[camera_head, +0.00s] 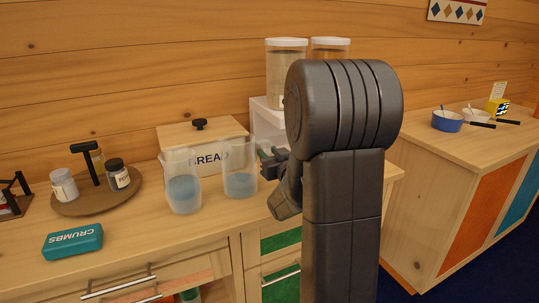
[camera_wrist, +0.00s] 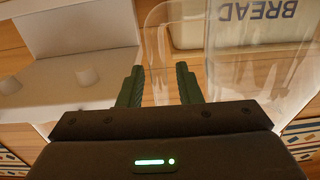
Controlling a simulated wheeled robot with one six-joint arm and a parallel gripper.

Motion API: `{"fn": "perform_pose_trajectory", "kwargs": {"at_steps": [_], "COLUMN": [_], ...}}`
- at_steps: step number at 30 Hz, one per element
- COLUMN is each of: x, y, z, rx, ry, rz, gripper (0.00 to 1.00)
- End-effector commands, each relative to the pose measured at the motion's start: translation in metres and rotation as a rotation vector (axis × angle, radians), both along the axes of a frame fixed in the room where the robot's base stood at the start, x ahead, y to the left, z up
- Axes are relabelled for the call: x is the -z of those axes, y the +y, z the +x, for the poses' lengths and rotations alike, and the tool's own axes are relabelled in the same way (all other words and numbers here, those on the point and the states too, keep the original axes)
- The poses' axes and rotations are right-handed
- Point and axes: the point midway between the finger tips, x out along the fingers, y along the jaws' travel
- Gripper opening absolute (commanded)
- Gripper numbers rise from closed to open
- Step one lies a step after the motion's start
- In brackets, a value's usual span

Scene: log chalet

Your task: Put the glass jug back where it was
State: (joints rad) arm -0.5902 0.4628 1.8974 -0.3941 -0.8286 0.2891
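Two clear glass jugs with bluish lower parts stand upright on the wooden counter in the head view: a left jug (camera_head: 183,188) and a right jug (camera_head: 240,180). My gripper (camera_head: 266,160) is just right of the right jug, at about its upper half. In the wrist view a clear jug (camera_wrist: 255,75) fills the right side. My gripper (camera_wrist: 158,85) shows two dark green fingers standing apart there. A clear part, seemingly the jug's handle, shows at the gap between them; I cannot tell whether they touch it. My arm hides part of the counter.
A bread box (camera_head: 207,162) stands behind the jugs. A round wooden tray (camera_head: 97,203) with jars is at left, with a teal crumbs box (camera_head: 73,242) in front. A white shelf (camera_head: 266,118) bearing canisters (camera_head: 287,62) stands behind my gripper. Counter in front of the jugs is clear.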

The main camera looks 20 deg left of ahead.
Motion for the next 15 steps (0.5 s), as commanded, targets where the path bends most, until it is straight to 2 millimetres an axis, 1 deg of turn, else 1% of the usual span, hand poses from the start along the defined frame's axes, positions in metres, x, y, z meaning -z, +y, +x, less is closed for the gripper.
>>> {"fn": "perform_pose_trajectory", "kwargs": {"at_steps": [8, 12, 15], "x": [0.0, -0.005, -0.003], "y": [0.0, 0.0, -0.013], "z": [0.0, 0.0, -0.011], "rx": [0.0, 0.0, 0.001], "ry": [0.0, 0.001, 0.0], "rz": [0.0, -0.001, -0.001], "gripper": [0.36, 0.36, 0.36]}}
